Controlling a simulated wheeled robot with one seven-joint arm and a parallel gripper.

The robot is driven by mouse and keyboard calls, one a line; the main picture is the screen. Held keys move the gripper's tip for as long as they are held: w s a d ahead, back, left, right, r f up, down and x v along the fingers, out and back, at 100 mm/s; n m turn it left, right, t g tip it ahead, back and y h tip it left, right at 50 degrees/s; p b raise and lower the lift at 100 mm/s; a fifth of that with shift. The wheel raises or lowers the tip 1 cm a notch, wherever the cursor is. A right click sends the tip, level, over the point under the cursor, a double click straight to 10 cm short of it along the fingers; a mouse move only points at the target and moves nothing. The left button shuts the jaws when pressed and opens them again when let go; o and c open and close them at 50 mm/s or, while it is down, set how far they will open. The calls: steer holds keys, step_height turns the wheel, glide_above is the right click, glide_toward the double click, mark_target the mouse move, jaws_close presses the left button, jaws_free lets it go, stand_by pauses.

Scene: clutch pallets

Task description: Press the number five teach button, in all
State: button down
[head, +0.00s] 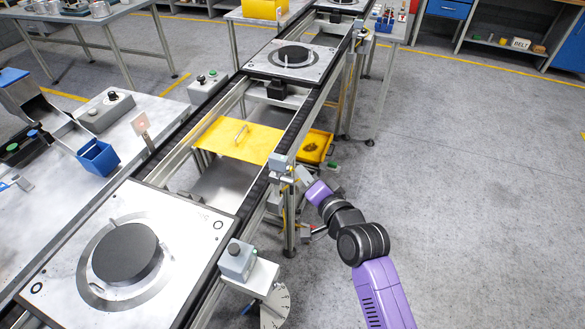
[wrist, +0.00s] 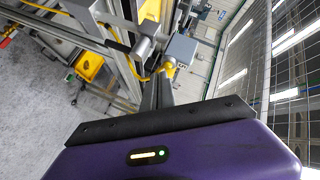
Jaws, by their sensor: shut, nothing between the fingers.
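My gripper (head: 303,178) is at the conveyor's right side rail, beside a small grey box (head: 280,162) mounted there. In the wrist view my gripper's dark fingers (wrist: 158,92) are shut and empty, pointing at a grey box (wrist: 182,47) with a yellow part below it. I cannot tell whether the fingertips touch it. Another grey box (head: 237,260) with a dark round button on top stands on a bracket at the near right rail.
A near pallet (head: 190,215) and a far pallet (head: 318,65), each with a dark disc, sit on the conveyor. A yellow plate (head: 225,145) lies between them. A blue bin (head: 98,157) stands on the left bench. The floor at right (head: 480,200) is clear.

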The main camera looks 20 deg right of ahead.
steer(key=shift+w+a, duration=0.25)
steer(key=shift+a, duration=0.15)
stand_by(0.8)
steer(key=shift+s+d, duration=0.5)
steer(key=shift+d, duration=0.2)
steer(key=s+d, duration=0.1)
steer(key=d, duration=0.1)
steer(key=s+d+b, duration=0.1)
steer(key=s+d, duration=0.1)
steer(key=shift+b, duration=0.3)
stand_by(0.9)
